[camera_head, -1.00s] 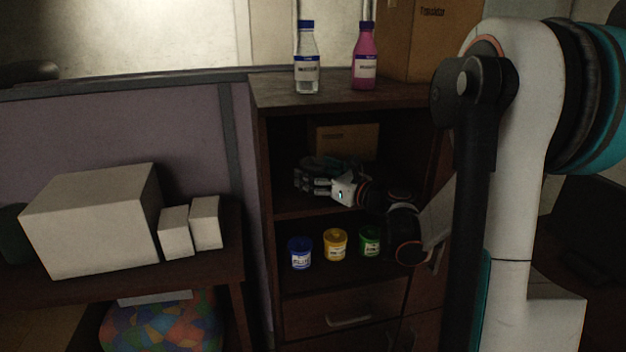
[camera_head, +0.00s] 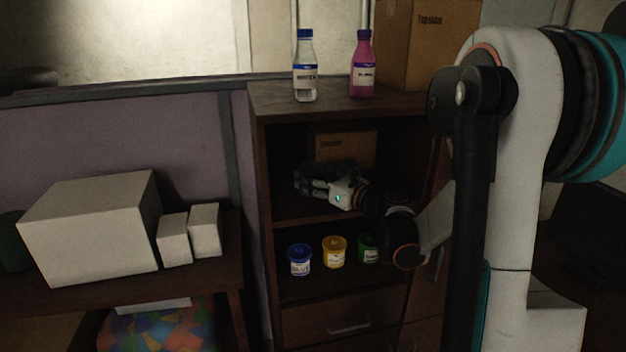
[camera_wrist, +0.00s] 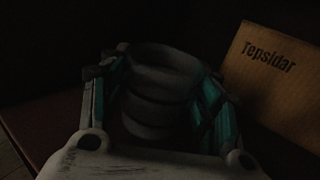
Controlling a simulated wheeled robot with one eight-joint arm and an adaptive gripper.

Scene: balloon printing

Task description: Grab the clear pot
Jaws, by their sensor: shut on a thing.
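My gripper (camera_head: 322,181) reaches into the upper shelf opening of the dark cabinet. It is shut around a round, ribbed pot (camera_wrist: 160,90) with a wide open-looking rim, as the wrist view shows. My gripper's fingers (camera_wrist: 155,100) press on its two sides. The pot looks grey in the dim light, so I cannot tell how clear it is. It appears upright, in the shelf space. In the head view the fingers largely hide the pot.
A cardboard box (camera_head: 343,147) stands behind in the same shelf, close right in the wrist view (camera_wrist: 270,80). Blue (camera_head: 300,260), yellow (camera_head: 334,252) and green (camera_head: 368,249) pots sit one shelf below. Clear (camera_head: 305,68) and pink (camera_head: 362,68) bottles stand on the cabinet top (camera_head: 330,107).

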